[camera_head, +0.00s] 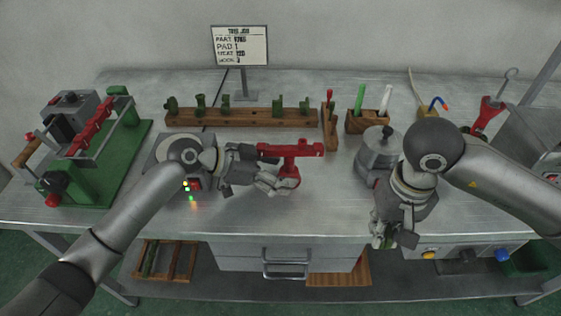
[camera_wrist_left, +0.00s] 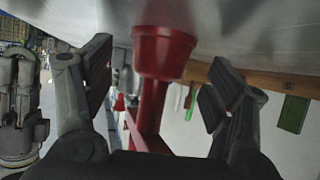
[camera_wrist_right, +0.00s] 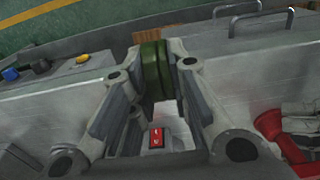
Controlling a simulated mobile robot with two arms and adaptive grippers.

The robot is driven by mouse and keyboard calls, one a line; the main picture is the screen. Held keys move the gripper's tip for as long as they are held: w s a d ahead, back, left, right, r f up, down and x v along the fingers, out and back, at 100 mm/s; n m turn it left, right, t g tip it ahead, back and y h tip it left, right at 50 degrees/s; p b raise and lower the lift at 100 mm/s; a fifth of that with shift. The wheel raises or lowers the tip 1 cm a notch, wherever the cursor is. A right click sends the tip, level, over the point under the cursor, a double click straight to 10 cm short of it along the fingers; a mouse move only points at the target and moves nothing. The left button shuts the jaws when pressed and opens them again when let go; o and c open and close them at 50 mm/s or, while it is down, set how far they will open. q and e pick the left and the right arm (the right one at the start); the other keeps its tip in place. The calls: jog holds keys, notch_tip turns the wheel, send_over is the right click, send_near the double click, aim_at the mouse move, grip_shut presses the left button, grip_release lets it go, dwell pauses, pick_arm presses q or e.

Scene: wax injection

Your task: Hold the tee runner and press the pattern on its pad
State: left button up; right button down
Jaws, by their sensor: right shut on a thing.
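The red tee runner (camera_head: 291,150) stands near the middle of the bench, its crossbar at the top. My left gripper (camera_head: 284,183) is low at its stem. In the left wrist view the red runner (camera_wrist_left: 163,55) lies between the two fingers (camera_wrist_left: 160,88), with gaps on both sides, so the gripper is open around it. My right gripper (camera_head: 382,238) is at the bench's front edge. In the right wrist view its fingers (camera_wrist_right: 156,72) are shut on a green pattern (camera_wrist_right: 154,60). The pad contact is hidden.
A wooden rack (camera_head: 290,119) with several green patterns stands behind the runner. A sign (camera_head: 239,45) stands at the back. Bare bench lies in front of the runner.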

pick_arm(q)
jog(key=c, duration=1)
pick_arm(e)
jog(key=shift+w, duration=0.1)
jog(key=shift+w+a+r, duration=0.15)
jog(key=shift+w, duration=0.2)
jog(key=w+a+r+m, duration=0.3)
jog(key=w+a+r, duration=0.15)
jog(key=w, duration=0.55)
notch_tip(320, 180, up, 10)
jog(key=n, duration=0.4)
send_over(260, 147)
jog(key=shift+f, duration=1.95)
